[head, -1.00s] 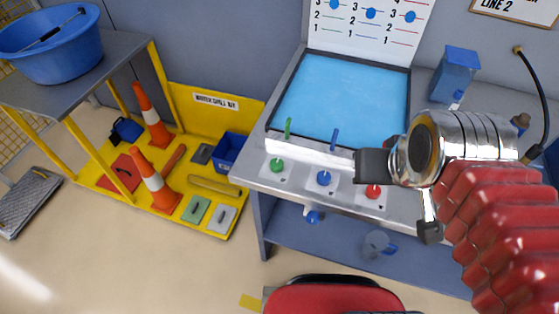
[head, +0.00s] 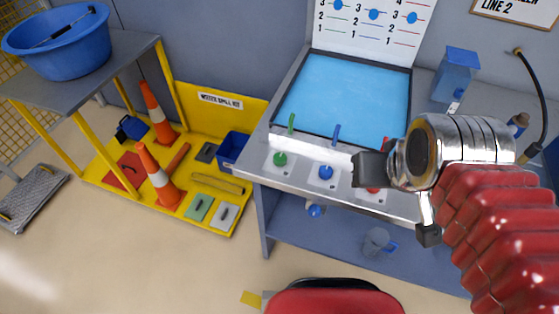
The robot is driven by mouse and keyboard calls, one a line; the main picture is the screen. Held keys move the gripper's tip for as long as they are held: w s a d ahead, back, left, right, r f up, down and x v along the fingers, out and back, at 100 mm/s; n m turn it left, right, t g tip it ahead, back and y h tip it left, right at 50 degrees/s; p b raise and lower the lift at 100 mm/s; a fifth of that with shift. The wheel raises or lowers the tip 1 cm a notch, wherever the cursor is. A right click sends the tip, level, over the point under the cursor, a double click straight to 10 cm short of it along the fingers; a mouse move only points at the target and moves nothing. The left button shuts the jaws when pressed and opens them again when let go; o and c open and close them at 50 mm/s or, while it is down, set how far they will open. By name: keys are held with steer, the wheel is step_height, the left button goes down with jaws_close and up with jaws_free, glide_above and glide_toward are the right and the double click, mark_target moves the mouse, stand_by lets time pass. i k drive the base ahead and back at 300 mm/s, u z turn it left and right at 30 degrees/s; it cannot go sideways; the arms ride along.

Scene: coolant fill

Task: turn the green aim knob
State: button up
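The green knob (head: 280,159) sits on a white plate at the left end of the bench's front panel. A green upright marker (head: 291,122) stands behind it at the edge of the blue basin. The blue knob (head: 326,172) is to its right.
The blue basin (head: 345,97) fills the bench top, with a numbered chart (head: 372,20) behind it. A clear blue container (head: 456,75) and a black hose (head: 533,72) stand at the right. A red seat (head: 333,300) is in front. The yellow spill kit (head: 226,115) is at left.

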mark_target(280, 159)
steer(key=u, duration=0.5)
steer(key=k, duration=1.25)
steer(key=u, duration=1)
steer(key=i, duration=1.7)
steer(key=z, duration=0.7)
steer(key=i, duration=0.35)
steer(key=z, duration=0.25)
